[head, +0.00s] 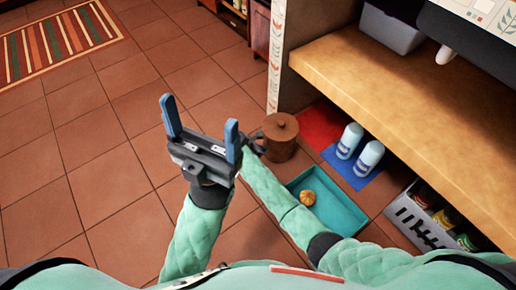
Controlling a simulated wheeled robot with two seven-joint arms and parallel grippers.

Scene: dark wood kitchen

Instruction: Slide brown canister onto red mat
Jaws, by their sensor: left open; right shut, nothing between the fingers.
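The brown canister (281,140), with a knobbed lid, stands upright on the tiled floor just left of the red mat (321,122). The mat lies flat under the wooden counter; I cannot tell whether the canister's base touches its edge. My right gripper (257,143) is shut and empty at the canister's left side, partly hidden behind my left gripper; contact is unclear. My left gripper (200,112) is open and empty, with blue fingers raised above the floor, left of the canister.
Two light-blue bottles (360,148) stand on a blue mat (353,175) right of the red mat. A teal tray (343,210) holding a small orange-brown item lies in front. A grey crate (408,222) is at right. The counter (400,95) overhangs the mats. Floor at left is clear.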

